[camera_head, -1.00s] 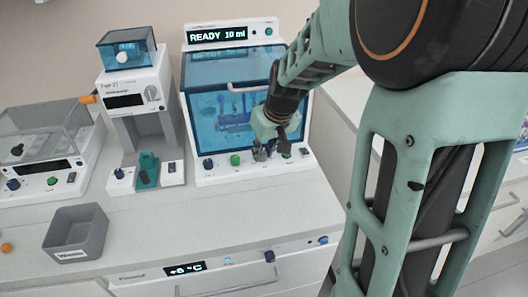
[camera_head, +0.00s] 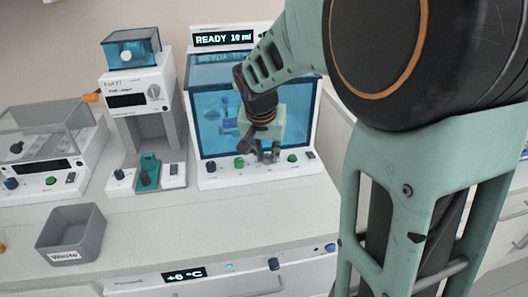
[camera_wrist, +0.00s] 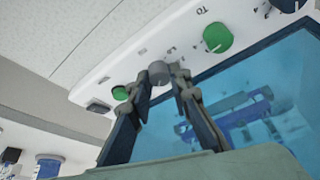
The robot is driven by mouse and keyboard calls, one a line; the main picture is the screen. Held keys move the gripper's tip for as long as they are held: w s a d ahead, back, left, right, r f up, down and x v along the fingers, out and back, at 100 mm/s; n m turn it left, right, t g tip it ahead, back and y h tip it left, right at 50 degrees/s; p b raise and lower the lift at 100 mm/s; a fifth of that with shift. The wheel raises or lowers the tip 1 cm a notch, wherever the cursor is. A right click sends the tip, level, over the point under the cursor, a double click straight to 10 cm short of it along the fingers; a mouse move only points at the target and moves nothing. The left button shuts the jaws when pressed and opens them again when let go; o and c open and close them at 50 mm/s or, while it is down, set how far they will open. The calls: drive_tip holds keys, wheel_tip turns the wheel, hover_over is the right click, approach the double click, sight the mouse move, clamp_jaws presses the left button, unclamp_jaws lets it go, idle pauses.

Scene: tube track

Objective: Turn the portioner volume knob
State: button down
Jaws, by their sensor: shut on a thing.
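The white machine with a blue clear front (camera_head: 209,115) stands at the back. Its display (camera_head: 222,38) reads "READY 10 ml". My gripper (camera_head: 268,155) is in front of its lower panel. In the wrist view my gripper (camera_wrist: 160,78) is shut on a grey knob (camera_wrist: 158,71) on that panel, one fingertip on each side. The fingers hide the knob in the head view. A green knob (camera_wrist: 217,37) and a smaller green one (camera_wrist: 120,92) sit on either side of it. Any pointer mark on the grey knob is too small to read.
A blue knob (camera_head: 211,166) is at the panel's left end and a dark switch (camera_head: 310,155) at its right. A grey waste bin (camera_head: 72,238) is on the counter.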

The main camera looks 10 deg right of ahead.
sight(264, 171)
idle(0.4)
drive_tip(key=c, duration=1.8)
unclamp_jaws()
drive_tip(key=shift+o, duration=0.2)
drive_tip(key=v, duration=0.7)
drive_tip(key=shift+r, duration=0.2)
drive_tip(key=shift+a, duration=0.1)
